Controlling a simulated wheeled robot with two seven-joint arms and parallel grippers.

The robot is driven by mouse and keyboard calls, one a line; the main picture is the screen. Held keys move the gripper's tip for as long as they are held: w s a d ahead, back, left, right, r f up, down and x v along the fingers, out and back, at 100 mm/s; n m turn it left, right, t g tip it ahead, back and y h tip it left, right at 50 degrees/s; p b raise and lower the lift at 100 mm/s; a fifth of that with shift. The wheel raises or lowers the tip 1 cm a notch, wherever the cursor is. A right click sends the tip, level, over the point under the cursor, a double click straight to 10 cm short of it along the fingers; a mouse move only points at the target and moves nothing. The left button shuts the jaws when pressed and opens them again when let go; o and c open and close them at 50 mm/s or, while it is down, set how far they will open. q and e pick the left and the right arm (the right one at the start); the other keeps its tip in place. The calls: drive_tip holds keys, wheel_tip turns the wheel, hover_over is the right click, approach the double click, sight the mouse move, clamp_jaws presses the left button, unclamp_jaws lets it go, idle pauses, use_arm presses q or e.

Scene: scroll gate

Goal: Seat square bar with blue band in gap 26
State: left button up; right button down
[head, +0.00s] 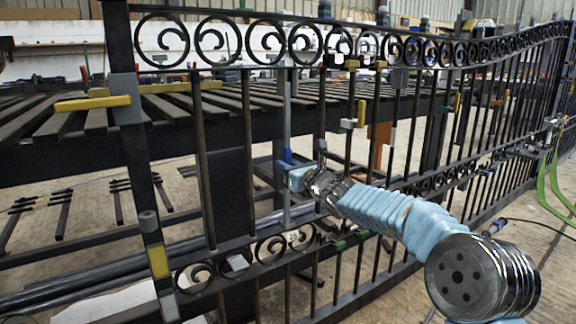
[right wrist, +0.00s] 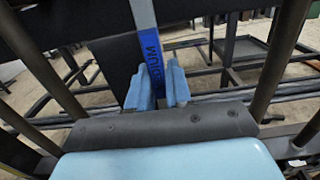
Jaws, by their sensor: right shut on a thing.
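The grey square bar (head: 287,105) stands about upright in the gate between two dark pickets. Its blue band (head: 288,156) shows just above my right gripper (head: 296,178), which is shut on the bar. In the right wrist view the light-blue fingers (right wrist: 156,92) close around the bar at the blue band (right wrist: 152,58), which carries partly visible lettering ending in "DIUM". The bar's top reaches near the upper scroll rail and its lower end is near the lower rail; I cannot tell whether either end is seated. A small pale tag (head: 293,236) sits by the lower scrolls, its number unclear. My left gripper is out of view.
The black gate (head: 204,160) runs from front left to far right, with scroll rows and pickets close on both sides of the gripper. A slatted bench (head: 235,100) stands behind it. A yellow clamp (head: 92,103) grips the left post.

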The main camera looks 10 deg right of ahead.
drive_tip(key=shift+w+f, duration=0.1)
drive_tip(key=shift+f, duration=0.2)
drive_tip(key=c, duration=1.2)
unclamp_jaws()
drive_tip(key=shift+o, duration=1.2)
drive_tip(key=shift+r, duration=0.15)
drive_tip(key=b+v, duration=0.1)
drive_tip(key=v, duration=1.2)
drive_tip(key=shift+s+b, duration=0.35)
drive_tip(key=shift+s, duration=0.05)
drive_tip(key=shift+d, duration=0.1)
